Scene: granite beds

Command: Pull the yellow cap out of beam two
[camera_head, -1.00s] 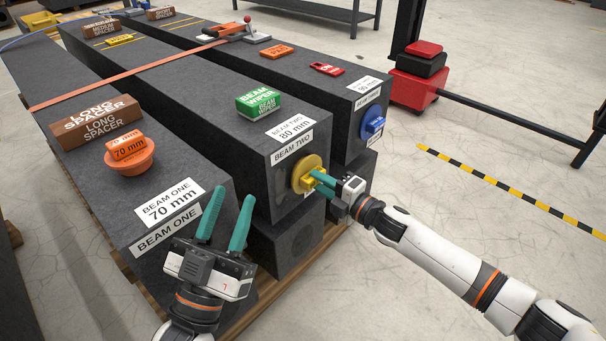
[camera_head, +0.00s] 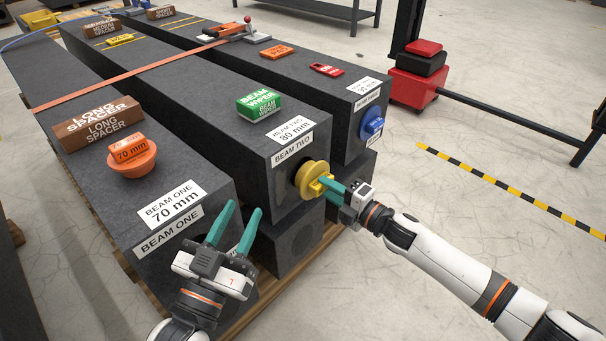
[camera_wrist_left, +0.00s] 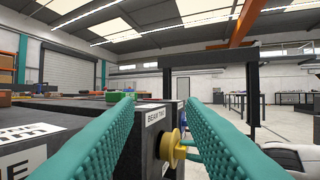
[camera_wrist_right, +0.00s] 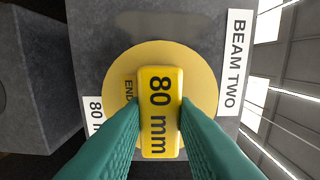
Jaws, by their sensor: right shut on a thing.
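The yellow 80 mm cap (camera_head: 312,176) is at the front end of beam two (camera_head: 262,185). Its flange stands a little out from the end face, with a dark gap beside it; I cannot tell whether its plug is still partly inside. My right gripper (camera_head: 326,184) is shut on the cap's upright grip tab, which fills the right wrist view (camera_wrist_right: 160,112) between the fingertips. My left gripper (camera_head: 241,208) is open and empty in front of beam one (camera_head: 150,200). The cap also shows between the left fingers in the left wrist view (camera_wrist_left: 172,149).
A green beam wiper (camera_head: 259,103) lies on beam two. An orange 70 mm cap (camera_head: 132,160) and a brown long spacer (camera_head: 98,124) are on beam one. A blue cap (camera_head: 372,124) is in the right beam's end. Floor to the right is clear up to a striped line.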

